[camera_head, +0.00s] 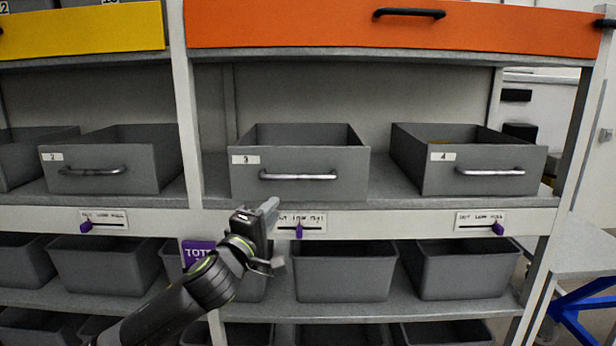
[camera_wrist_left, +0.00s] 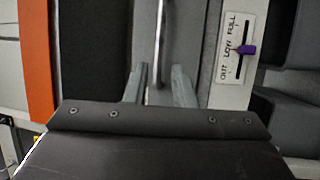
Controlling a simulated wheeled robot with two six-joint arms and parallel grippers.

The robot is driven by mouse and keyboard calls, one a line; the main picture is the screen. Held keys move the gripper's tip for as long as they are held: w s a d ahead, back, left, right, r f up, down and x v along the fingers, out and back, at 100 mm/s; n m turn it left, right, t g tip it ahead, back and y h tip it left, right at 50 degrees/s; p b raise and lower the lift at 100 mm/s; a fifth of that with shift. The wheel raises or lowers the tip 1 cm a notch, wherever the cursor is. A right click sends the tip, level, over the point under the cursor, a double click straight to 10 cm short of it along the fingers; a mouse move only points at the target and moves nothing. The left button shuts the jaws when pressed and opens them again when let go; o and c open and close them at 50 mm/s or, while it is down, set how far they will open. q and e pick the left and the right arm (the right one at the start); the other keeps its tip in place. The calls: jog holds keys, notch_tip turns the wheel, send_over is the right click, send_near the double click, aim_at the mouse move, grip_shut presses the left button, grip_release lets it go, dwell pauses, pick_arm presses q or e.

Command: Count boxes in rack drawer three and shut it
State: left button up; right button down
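Drawer three (camera_head: 347,181) is a grey open-topped drawer with a "3" label, standing out on the middle shelf in the head view. Its front wall hides its floor, and I see no boxes in the visible part. Its metal handle (camera_head: 298,177) runs across the front. My left gripper (camera_head: 270,208) is just below the handle's left part in the head view. In the left wrist view its two fingers (camera_wrist_left: 159,88) are apart, with the handle bar (camera_wrist_left: 161,40) showing between them and gaps on both sides. My right gripper is out of view.
Drawer two (camera_head: 120,172) and drawer four (camera_head: 485,172) stand on either side. A label with a purple slider (camera_head: 299,230) is on the shelf edge below drawer three; the slider is at LOW in the wrist view. Grey bins (camera_head: 343,272) fill the shelf below. An orange panel (camera_head: 300,27) is above.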

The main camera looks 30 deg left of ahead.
aim_at(300, 180)
pick_arm(q)
jog(key=p+x, duration=0.5)
jog(key=x, duration=0.9)
jog(key=shift+w+d+r, duration=0.1)
jog(key=shift+w+r, duration=0.05)
jog(key=shift+w+p, duration=0.35)
jog(key=shift+w, duration=0.35)
grip_shut()
